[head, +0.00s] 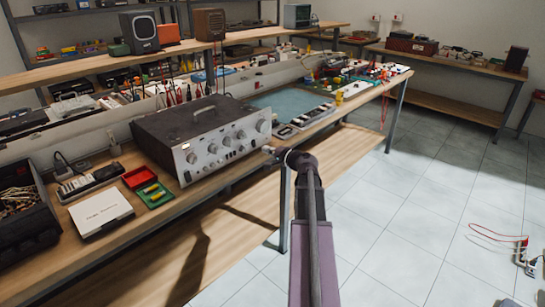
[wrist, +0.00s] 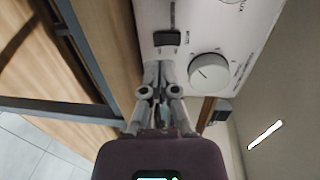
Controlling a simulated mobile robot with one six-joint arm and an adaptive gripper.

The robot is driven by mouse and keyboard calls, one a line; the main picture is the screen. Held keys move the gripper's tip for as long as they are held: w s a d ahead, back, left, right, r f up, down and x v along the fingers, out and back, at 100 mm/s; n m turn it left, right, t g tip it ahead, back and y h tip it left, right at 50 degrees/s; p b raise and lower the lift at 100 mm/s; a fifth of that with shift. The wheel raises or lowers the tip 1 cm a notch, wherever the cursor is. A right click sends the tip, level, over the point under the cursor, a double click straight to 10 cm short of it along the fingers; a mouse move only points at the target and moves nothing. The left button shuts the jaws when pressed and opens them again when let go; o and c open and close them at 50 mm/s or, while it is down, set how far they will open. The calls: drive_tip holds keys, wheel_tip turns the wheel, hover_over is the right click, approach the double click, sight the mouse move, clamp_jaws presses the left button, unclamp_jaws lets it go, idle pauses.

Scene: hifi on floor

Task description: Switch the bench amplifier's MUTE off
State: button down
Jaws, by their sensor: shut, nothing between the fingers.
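The bench amplifier (head: 215,148), with a dark top and a silver front panel of several knobs, stands on the wooden bench. My gripper (head: 267,150) is shut and empty near the right end of that panel. In the wrist view my closed fingertips (wrist: 157,66) point at the pale panel, just below a small dark switch (wrist: 167,39). A large round knob (wrist: 209,72) sits to the right of them. I cannot tell whether the fingertips touch the panel. The lettering is too small or blurred to read, so I cannot tell which control is MUTE or its state.
A red tray (head: 139,175), a green tray (head: 155,194) and a white box (head: 101,212) lie left of the amplifier. A power strip (head: 90,182) is behind them. A blue-green mat (head: 290,99) lies to the right. The tiled floor (head: 430,190) at right is mostly clear.

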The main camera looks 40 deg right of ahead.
sight(254, 147)
drive_tip(key=shift+w+a+f, duration=0.1)
drive_tip(key=shift+w+f, duration=0.05)
drive_tip(key=shift+w, duration=0.95)
drive_tip(key=shift+w+a+f, duration=0.1)
drive_tip(key=shift+w, duration=1)
drive_tip(key=shift+w+f+b, duration=0.1)
drive_tip(key=shift+w+b, duration=0.2)
drive_tip(key=shift+b, duration=0.05)
drive_tip(key=shift+s, duration=0.1)
drive_tip(key=shift+s+f, duration=0.1)
drive_tip(key=shift+s, duration=0.3)
drive_tip(key=s+d+f+b, duration=0.1)
drive_tip(key=s, duration=1.2)
drive_tip(key=shift+f+b, duration=0.2)
drive_tip(key=shift+b, duration=0.1)
